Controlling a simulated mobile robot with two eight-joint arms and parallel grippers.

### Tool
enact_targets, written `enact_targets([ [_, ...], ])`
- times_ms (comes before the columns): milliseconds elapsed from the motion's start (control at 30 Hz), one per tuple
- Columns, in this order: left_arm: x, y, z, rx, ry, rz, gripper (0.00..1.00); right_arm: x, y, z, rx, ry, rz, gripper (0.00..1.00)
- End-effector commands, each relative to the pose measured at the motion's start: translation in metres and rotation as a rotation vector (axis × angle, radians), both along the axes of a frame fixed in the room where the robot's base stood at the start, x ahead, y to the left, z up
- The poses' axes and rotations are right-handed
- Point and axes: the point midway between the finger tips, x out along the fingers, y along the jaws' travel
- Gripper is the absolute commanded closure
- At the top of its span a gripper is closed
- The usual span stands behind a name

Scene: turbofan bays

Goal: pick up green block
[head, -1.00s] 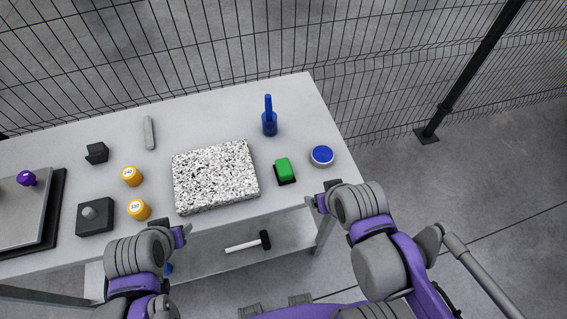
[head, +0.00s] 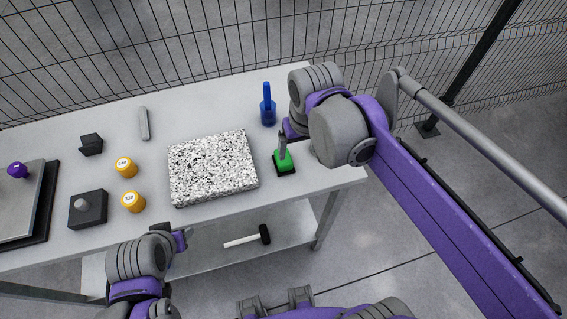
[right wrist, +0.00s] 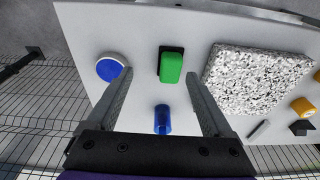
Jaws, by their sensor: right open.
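The green block (head: 286,166) sits on a small black base (head: 280,172) near the right end of the table. It also shows in the right wrist view (right wrist: 171,67), between the finger lines. My right gripper (head: 283,145) is over the block, pointing down at it. In the right wrist view my right gripper (right wrist: 159,73) has its two fingers wide apart with nothing held. Whether the fingertips are level with the block is hard to tell. My left gripper (head: 182,240) is low, in front of the table edge; its fingers are not clear.
A speckled slab (head: 212,168) lies left of the block. A blue bottle-like item (head: 267,108) stands behind it. A blue-topped round tin (right wrist: 110,68) lies beside it, hidden in the head view. Yellow weights (head: 133,201) and dark fixtures are further left. A wire fence stands behind.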

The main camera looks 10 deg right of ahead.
Motion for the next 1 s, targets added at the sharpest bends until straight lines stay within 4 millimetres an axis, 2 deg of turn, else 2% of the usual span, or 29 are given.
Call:
enact_targets([
  [33, -0.002, 0.0, -0.008, 0.0, 0.005, 0.0, 0.5, 0.012, 0.007, 0.001, -0.003, 0.039, 0.004, 0.15],
  [133, -0.004, 0.0, -0.013, 0.0, 0.008, 0.0, 0.5, 0.027, 0.017, 0.007, -0.01, 0.101, 0.009, 0.15],
  [367, -0.005, 0.0, -0.017, 0.0, 0.01, 0.0, 0.5, 0.041, 0.027, 0.011, -0.02, 0.163, 0.011, 0.15],
  [700, -0.006, 0.0, -0.021, 0.0, 0.012, 0.0, 0.5, 0.041, 0.027, -0.036, -0.02, 0.166, 0.01, 0.15],
  [867, -0.007, 0.0, -0.022, 0.0, 0.013, 0.0, 0.5, 0.041, 0.027, -0.046, -0.02, 0.165, 0.01, 0.15],
  [1000, -0.007, 0.0, -0.022, 0.0, 0.013, 0.0, 0.5, 0.039, 0.026, -0.066, -0.02, 0.165, 0.01, 0.15],
])
